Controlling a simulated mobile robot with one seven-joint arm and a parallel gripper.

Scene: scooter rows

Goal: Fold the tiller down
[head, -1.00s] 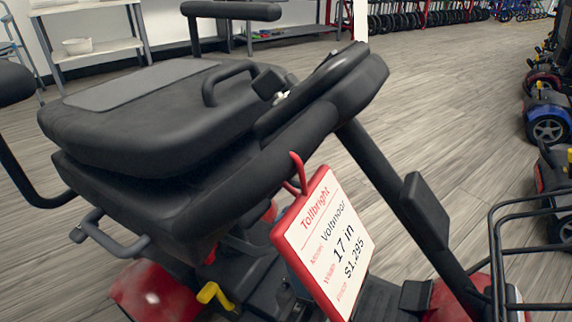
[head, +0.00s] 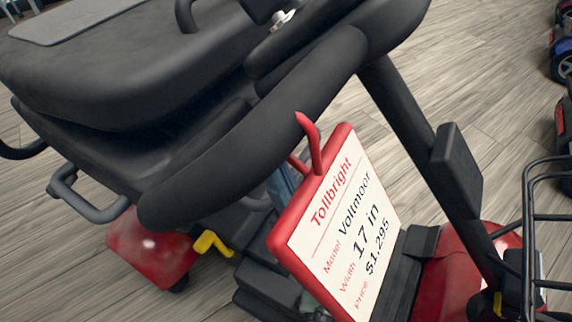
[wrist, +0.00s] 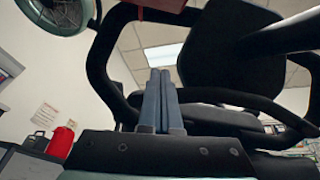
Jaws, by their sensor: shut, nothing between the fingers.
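The scooter's tiller (head: 412,125) is a black column rising from the red front deck and leaning back toward the seat. A box is fixed on its side. Its padded handlebar (head: 270,130) runs at a slant in front of the black seat (head: 130,70); I cannot tell whether they touch. A red-framed price sign (head: 345,225) hangs in front of the handlebar by a red hook. In the wrist view my gripper (wrist: 161,75) is shut and empty, pointing up toward a black loop-shaped bar (wrist: 105,60). Whether the fingers touch the bar is unclear.
A black wire basket (head: 545,225) is at the right edge. A yellow lever (head: 212,243) sits low near the red rear body (head: 150,250). More scooters line the far right. Open wood floor (head: 490,60) lies beyond the tiller. A red container (wrist: 61,141) shows in the wrist view.

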